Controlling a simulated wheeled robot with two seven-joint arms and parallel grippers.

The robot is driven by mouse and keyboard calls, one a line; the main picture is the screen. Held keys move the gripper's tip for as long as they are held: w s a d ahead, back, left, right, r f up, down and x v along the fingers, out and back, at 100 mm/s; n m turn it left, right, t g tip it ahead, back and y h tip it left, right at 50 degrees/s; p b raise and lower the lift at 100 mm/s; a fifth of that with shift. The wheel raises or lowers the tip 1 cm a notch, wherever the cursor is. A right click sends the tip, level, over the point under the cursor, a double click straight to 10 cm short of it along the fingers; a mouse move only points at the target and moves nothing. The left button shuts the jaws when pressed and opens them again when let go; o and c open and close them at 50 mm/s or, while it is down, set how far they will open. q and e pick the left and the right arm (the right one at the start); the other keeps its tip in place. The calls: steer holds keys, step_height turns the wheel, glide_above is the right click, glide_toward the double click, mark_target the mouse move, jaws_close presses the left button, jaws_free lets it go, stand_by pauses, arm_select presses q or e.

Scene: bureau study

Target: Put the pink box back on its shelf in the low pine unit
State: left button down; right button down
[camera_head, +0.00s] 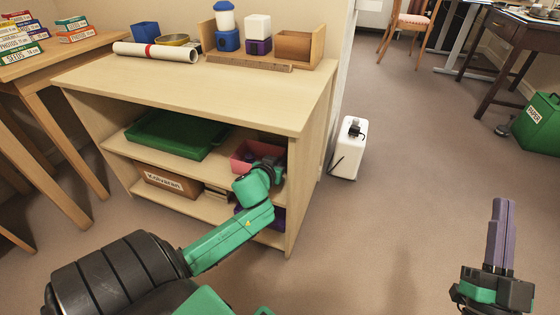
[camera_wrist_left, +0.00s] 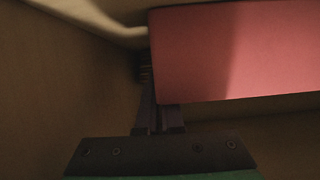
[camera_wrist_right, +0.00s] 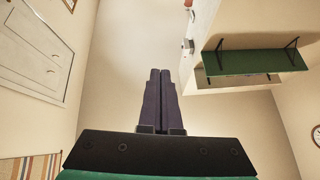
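The pink box (camera_head: 243,157) is in the low pine unit (camera_head: 200,92), at the right end of its upper shelf (camera_head: 150,148). It looks open-topped, with dark things inside. In the left wrist view, a plain wall of the pink box (camera_wrist_left: 235,55) fills the upper right. My left gripper (camera_wrist_left: 158,112) is at the box's left edge there. Its fingers are nearly together, one outside the edge and the other partly hidden by the box, seemingly gripping its wall. In the head view my wrist hides this contact. My right gripper (camera_head: 503,233) is shut, empty and pointing up.
A green tray (camera_head: 178,133) shares the upper shelf. A labelled box (camera_head: 172,181) and a purple item (camera_head: 279,217) are on the lower shelf. The unit's side panel (camera_head: 309,160) is close to my left wrist.

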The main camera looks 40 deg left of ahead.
arm_select(q)
steer(key=c, duration=1.1)
jaws_free()
